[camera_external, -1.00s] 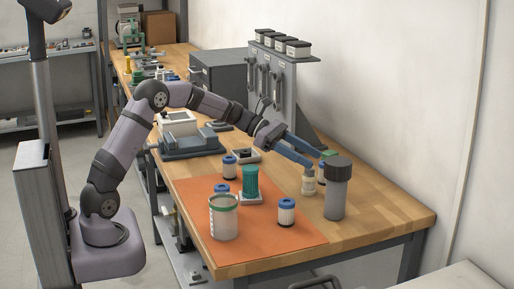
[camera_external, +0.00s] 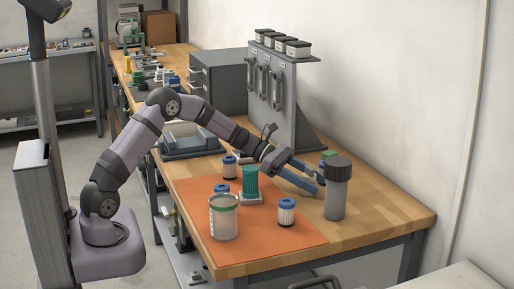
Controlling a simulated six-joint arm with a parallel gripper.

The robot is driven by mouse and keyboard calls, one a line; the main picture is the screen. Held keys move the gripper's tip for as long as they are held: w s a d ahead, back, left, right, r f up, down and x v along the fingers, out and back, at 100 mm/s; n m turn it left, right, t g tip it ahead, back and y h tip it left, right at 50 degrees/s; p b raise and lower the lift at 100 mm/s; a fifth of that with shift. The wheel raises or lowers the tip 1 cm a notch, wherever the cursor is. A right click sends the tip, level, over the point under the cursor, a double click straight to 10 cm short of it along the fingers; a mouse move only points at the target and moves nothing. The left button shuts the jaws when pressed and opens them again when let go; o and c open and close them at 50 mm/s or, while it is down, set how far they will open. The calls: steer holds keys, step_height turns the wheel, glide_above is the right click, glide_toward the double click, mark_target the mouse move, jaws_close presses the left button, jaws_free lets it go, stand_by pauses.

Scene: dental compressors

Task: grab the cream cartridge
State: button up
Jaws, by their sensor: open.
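My gripper (camera_external: 315,181) is open, with its two blue fingers reaching down and to the right, just left of the tall grey canister. The cream cartridge cannot be made out clearly now. The fingers cover the spot on the wooden bench where it stood. I cannot tell whether the cartridge is between the fingers or touching one.
The grey canister (camera_external: 336,192) with a dark lid stands close right of the fingertips. An orange mat (camera_external: 265,245) holds a clear jar (camera_external: 223,218), a green cartridge (camera_external: 250,181) and blue-capped white cartridges (camera_external: 286,213). A grey panel (camera_external: 285,100) rises behind. The bench's front right is clear.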

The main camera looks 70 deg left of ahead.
mark_target(315, 182)
steer(key=shift+x, duration=1.5)
steer(key=c, duration=1.2)
steer(key=shift+o, duration=0.2)
step_height(315, 182, up, 10)
